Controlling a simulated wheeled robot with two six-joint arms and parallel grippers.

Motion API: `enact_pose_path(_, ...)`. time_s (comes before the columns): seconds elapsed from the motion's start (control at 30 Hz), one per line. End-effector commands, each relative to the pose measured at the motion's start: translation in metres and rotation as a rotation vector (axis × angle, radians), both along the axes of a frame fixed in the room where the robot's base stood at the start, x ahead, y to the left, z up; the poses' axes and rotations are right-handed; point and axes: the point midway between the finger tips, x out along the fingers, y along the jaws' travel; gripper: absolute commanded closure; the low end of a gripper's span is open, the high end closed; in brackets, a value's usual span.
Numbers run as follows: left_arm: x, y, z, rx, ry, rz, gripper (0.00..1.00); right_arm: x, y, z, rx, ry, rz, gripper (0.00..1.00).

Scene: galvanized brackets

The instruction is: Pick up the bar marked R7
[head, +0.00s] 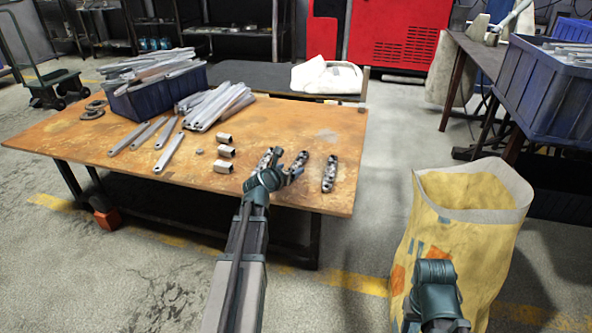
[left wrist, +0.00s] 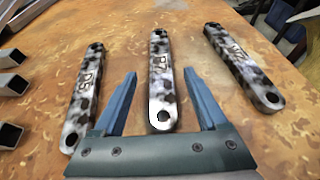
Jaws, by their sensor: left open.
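Three mottled grey-and-black bars with a hole at each end lie apart on the orange-brown worktable (head: 190,145). The bar marked R7 (left wrist: 161,85) is the middle one in the left wrist view; it also shows in the head view (head: 301,159), partly behind my gripper. The bar marked D5 (left wrist: 86,90) lies to its left, and a bar with an unclear mark (left wrist: 243,66) to its right. My left gripper (left wrist: 159,78) is open and empty, its fingers either side of R7's near part in the picture. It shows over the table's near edge in the head view (head: 288,167). My right gripper's jaws do not show.
Short square tubes (head: 223,152) and long flat bars (head: 215,107) lie left on the table. A blue crate of bars (head: 160,102) stands behind. A yellow sack (head: 465,200) stands on the floor to the right, close to my right arm.

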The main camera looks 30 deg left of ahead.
Motion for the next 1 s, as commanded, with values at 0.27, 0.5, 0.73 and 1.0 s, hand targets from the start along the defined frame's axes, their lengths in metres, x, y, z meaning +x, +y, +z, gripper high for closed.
enact_pose_path(0.27,0.031,0.003,-0.014,0.001,0.000,-0.001,0.25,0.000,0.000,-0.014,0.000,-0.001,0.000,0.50)
enact_pose_path(0.5,0.029,0.003,-0.013,0.000,0.000,0.000,0.38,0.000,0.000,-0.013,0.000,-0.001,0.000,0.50)
enact_pose_path(0.73,0.029,0.003,-0.013,0.000,0.000,0.000,0.79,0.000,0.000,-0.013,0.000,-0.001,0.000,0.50)
enact_pose_path(1.0,0.029,0.003,-0.013,0.000,0.000,0.000,1.00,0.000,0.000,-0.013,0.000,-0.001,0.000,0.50)
